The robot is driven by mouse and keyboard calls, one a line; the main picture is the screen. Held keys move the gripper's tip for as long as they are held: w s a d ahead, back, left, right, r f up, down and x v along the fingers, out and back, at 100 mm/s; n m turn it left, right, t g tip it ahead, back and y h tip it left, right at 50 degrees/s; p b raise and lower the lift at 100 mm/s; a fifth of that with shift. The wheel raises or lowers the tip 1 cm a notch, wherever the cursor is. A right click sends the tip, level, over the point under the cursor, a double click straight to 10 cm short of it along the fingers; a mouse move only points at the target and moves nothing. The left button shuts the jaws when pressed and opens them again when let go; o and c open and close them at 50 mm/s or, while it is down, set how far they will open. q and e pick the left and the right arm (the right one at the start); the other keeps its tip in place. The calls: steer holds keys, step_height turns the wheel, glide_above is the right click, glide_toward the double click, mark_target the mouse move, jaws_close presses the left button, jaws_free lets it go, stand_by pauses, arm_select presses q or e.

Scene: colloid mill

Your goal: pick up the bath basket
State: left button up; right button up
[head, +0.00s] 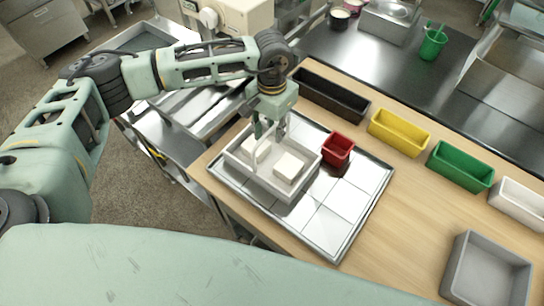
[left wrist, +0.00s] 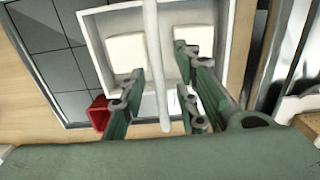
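The bath basket (head: 252,181) is a white, shallow open box with a tall handle (head: 263,151), standing on a metal tray with square tiles. Two white blocks lie in it, one nearer (head: 289,168) and one partly hidden behind the handle. My left gripper (head: 270,133) points down over the basket at the handle's top. In the left wrist view, the basket (left wrist: 94,42) is below and the handle (left wrist: 153,60) runs between the spread fingers of the gripper (left wrist: 161,77), with gaps on both sides. The gripper is open. My right gripper is not in view.
A small red bin (head: 338,149) stands on the tiled tray (head: 340,225) close beside the basket. Black (head: 330,95), yellow (head: 398,133), green (head: 460,167) and white bins line the wooden table's back. A grey bin (head: 487,270) stands at the right. The tray's front part is clear.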

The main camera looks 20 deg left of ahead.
arm_select(q)
jaws_close()
steer(key=shift+w+r, duration=0.1)
steer(key=shift+r, duration=0.05)
stand_by(0.4)
